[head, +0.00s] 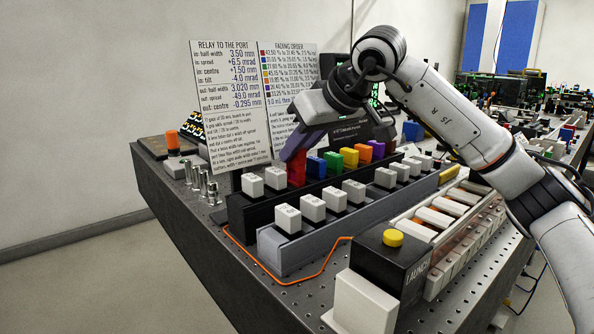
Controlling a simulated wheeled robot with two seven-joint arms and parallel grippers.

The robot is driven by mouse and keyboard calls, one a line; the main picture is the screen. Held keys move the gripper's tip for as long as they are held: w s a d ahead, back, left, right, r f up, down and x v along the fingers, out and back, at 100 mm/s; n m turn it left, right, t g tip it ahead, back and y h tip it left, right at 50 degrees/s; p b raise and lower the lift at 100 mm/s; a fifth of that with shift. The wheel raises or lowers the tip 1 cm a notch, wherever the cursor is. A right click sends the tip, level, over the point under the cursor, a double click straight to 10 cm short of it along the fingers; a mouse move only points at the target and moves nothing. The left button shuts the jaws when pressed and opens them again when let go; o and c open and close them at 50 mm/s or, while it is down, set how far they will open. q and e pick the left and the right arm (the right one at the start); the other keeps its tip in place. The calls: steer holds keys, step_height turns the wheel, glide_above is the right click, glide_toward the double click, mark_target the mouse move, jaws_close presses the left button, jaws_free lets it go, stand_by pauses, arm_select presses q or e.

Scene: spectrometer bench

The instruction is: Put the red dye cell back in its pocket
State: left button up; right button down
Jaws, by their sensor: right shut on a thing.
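The red dye cell (297,170) is upright at the back row of the black rack (237,212), between a white-capped cell (275,179) and the blue cell (316,167). It stands higher than the blue cell. My right gripper (300,146) reaches down from above and is shut on the red cell's top. My left gripper is not in view.
Green (333,162), yellow (349,158), orange and purple cells continue the row. A grey rack (275,253) with white caps stands in front. A launch box with a yellow button (393,238) is nearer. Printed boards (232,100) stand behind the racks. An orange cable lies in front.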

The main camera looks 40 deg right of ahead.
mark_target(303, 158)
step_height(303, 158, down, 3)
steer(key=shift+f+b, duration=0.15)
steer(key=shift+b, duration=0.2)
steer(key=c, duration=1.9)
jaws_free()
steer(key=shift+c, duration=0.2)
steer(key=shift+s+r, duration=0.15)
steer(key=shift+r, duration=0.15)
steer(key=p+v, duration=0.2)
steer(key=v, duration=0.9)
steer(key=shift+s+r, duration=0.15)
steer(key=shift+s, duration=0.05)
